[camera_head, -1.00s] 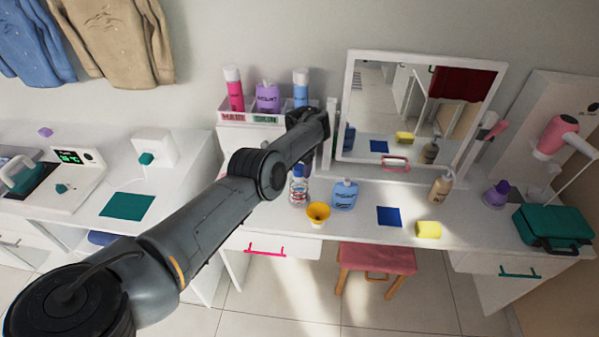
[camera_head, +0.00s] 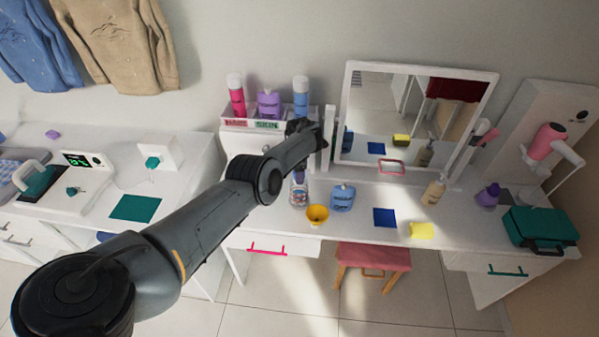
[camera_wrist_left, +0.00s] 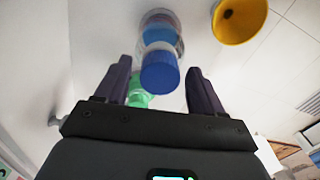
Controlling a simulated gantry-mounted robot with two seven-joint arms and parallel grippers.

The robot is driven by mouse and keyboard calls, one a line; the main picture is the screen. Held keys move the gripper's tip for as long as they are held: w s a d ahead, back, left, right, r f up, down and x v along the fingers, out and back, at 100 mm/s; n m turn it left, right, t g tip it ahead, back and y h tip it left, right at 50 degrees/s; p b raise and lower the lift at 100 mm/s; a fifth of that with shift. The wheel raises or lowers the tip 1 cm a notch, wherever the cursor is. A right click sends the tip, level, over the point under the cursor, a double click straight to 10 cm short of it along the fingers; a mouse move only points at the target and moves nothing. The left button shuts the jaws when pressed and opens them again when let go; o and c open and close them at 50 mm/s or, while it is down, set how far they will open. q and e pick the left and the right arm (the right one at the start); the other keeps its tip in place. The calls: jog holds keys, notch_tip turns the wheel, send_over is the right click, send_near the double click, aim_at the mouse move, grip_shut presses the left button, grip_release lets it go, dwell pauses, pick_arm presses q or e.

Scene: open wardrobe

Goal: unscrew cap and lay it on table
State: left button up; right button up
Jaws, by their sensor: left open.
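A clear bottle (camera_head: 298,192) with a coloured label stands on the white vanity table (camera_head: 270,215) in the head view. My left gripper (camera_wrist_left: 158,67) is open, with one finger on each side of the cap. Gaps show between the cap and both fingers. My right gripper is not in view.
A yellow funnel (camera_head: 317,214) and a blue bottle (camera_head: 342,198) stand close to the clear bottle. A blue mat (camera_head: 385,217) and yellow sponge (camera_head: 422,230) lie further right. The mirror (camera_head: 412,115) and a bottle rack (camera_head: 262,125) stand behind.

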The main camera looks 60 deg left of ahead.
pick_arm(q)
jog(key=m+p, duration=0.2)
jog(key=m, duration=0.2)
jog(key=shift+r, duration=0.2)
jog(key=shift+f+m+p, duration=0.1)
jog(key=shift+m+p, duration=0.3)
jog(key=shift+m, duration=0.8)
jog(key=shift+f+m, duration=0.1)
jog(key=shift+m, duration=0.6)
